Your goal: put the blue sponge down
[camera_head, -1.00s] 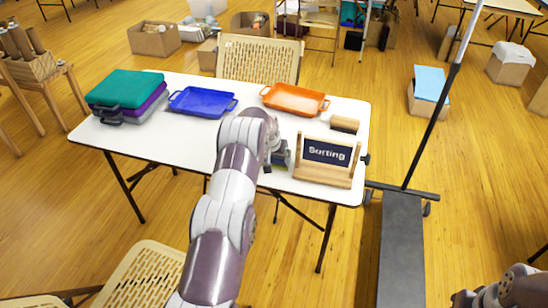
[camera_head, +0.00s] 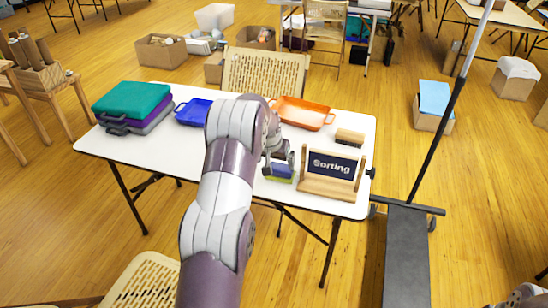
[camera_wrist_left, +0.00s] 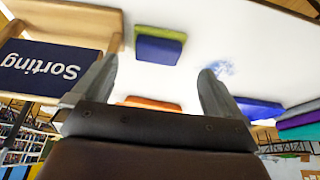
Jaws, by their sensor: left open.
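The blue sponge (camera_head: 279,171), blue above with a yellow-green layer below, lies on the white table (camera_head: 128,153), just left of the Sorting sign. It also shows in the left wrist view (camera_wrist_left: 159,48), apart from the fingers, with bare table around it. My left gripper (camera_head: 279,159) is open and empty just above the sponge. Its two spread fingers show in the left wrist view (camera_wrist_left: 154,88). Of my right arm only a small part shows at the bottom right corner of the head view; its gripper is out of view.
The Sorting sign (camera_head: 333,165) in its wooden stand is close to the right of the sponge. A brown block-like item (camera_head: 350,137), an orange tray (camera_head: 303,114), a blue tray (camera_head: 193,113) and stacked teal, purple and grey cases (camera_head: 131,98) are farther back. The table's front left is clear.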

